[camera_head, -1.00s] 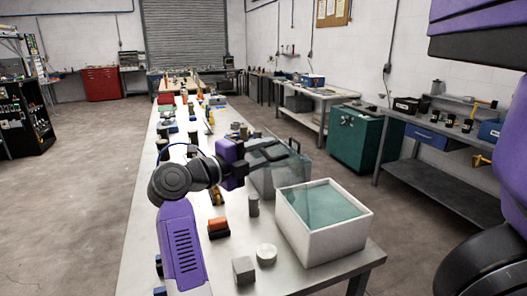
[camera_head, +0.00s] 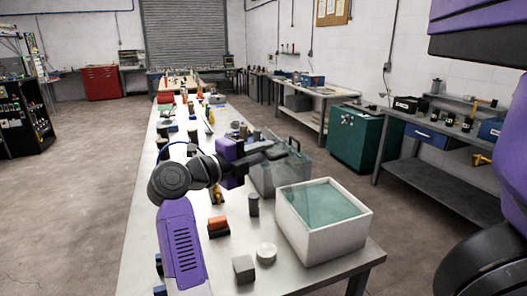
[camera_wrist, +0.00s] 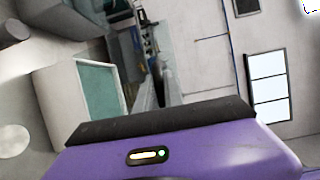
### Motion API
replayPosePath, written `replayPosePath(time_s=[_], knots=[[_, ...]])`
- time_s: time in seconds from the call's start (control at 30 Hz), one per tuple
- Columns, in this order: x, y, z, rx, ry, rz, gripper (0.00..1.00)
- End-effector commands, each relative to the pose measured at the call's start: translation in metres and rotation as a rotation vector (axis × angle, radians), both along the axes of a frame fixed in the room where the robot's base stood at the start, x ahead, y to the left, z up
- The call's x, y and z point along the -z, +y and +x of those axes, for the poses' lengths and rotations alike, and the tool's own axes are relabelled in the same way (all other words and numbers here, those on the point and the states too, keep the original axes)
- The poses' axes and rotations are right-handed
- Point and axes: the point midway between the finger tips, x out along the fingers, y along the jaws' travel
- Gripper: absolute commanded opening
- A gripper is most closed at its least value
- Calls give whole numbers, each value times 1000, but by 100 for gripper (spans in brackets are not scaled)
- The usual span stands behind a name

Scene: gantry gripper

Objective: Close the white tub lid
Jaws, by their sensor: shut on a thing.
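The white tub (camera_head: 347,240) stands at the near right end of the bench, with a translucent teal surface inside its rim. It also shows in the wrist view (camera_wrist: 50,92). A clear, smoky panel or box (camera_head: 268,181) stands directly behind it. I cannot tell whether this is the tub's raised lid. A dark handle (camera_head: 296,144) shows at its top right. My gripper (camera_head: 284,154) reaches in from the left at that height, its fingers close together and apparently shut on the handle. In the wrist view my gripper (camera_wrist: 160,90) points away from the tub; the contact is unclear.
An orange-topped block (camera_head: 218,224), a grey cylinder (camera_head: 253,205), a grey cube (camera_head: 243,268) and a white round piece (camera_head: 266,253) stand left of the tub. More small items line the bench behind. The bench edge is close in front of the tub.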

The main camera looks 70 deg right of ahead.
Motion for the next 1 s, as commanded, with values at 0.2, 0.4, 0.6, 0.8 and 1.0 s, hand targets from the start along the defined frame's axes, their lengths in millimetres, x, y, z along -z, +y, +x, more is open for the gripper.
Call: replayPosePath(time_s=[0.2, 0.4, 0.6, 0.8, 1.0], knots=[[1, 0, 0, 0, 0, 1, 0], [1, 0, 0, 0, 0, 1, 0], [1, 0, 0, 0, 0, 1, 0], [0, 0, 0, 0, -3, 4, 0], [-5, -4, -5, 0, -37, 33, 0]])
